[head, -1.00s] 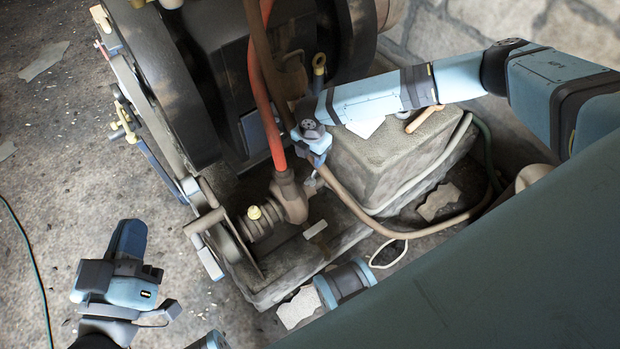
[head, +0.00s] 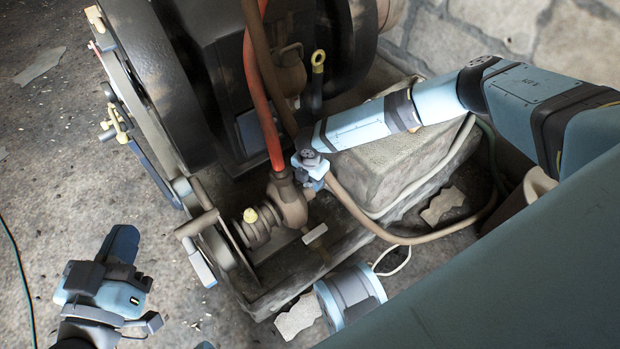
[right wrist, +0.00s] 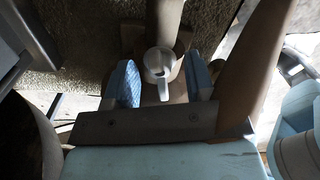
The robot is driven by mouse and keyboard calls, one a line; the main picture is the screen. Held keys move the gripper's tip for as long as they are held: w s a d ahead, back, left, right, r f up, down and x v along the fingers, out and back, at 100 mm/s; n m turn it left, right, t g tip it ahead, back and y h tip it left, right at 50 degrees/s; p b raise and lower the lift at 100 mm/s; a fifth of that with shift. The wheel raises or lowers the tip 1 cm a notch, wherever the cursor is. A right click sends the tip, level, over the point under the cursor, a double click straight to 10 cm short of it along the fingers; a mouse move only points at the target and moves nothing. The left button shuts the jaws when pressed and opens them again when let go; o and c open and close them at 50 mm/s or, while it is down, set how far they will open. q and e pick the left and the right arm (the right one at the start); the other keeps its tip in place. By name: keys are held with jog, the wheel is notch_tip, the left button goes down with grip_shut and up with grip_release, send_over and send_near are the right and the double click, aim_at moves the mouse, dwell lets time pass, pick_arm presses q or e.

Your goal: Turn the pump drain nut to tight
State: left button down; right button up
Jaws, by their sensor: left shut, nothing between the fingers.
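In the right wrist view a pale grey nut-like fitting (right wrist: 160,62) with a dark slot, which looks like the drain nut, sits at the end of a brown cylindrical part. My right gripper (right wrist: 162,84) is open, with one blue fingertip on each side of the fitting and visible gaps to both. In the head view my right gripper (head: 310,180) is beside the brown pump body (head: 288,203), below the red hose; I cannot make out the nut there. My left gripper (head: 120,243) is shut and empty, over the floor at the lower left.
A red hose (head: 262,100) and a brown hose (head: 375,228) run close to my right gripper. A stone block (head: 405,165) lies under my right forearm. The floor at left is mostly clear.

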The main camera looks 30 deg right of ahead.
jog(key=c, duration=0.8)
jog(key=shift+r+p, duration=0.2)
jog(key=shift+p, duration=0.35)
jog(key=shift+c, duration=0.2)
jog(key=shift+r+m+p, duration=0.1)
jog(key=shift+m+p, duration=0.5)
jog(key=shift+p, duration=0.1)
jog(key=shift+s+m+p, duration=0.1)
jog(key=shift+m+p, duration=0.3)
jog(key=shift+p, duration=0.2)
jog(key=shift+m+p, duration=0.7)
jog(key=shift+p, duration=0.05)
pick_arm(q)
jog(key=shift+n+t, duration=0.6)
jog(key=shift+n, duration=0.3)
jog(key=r, duration=0.2)
jog(key=s+r, duration=0.1)
jog(key=r, duration=0.1)
jog(key=shift+d+r, duration=0.15)
jog(key=shift+r, duration=0.1)
pick_arm(e)
jog(key=shift+f, duration=0.3)
jog(key=o, duration=0.9)
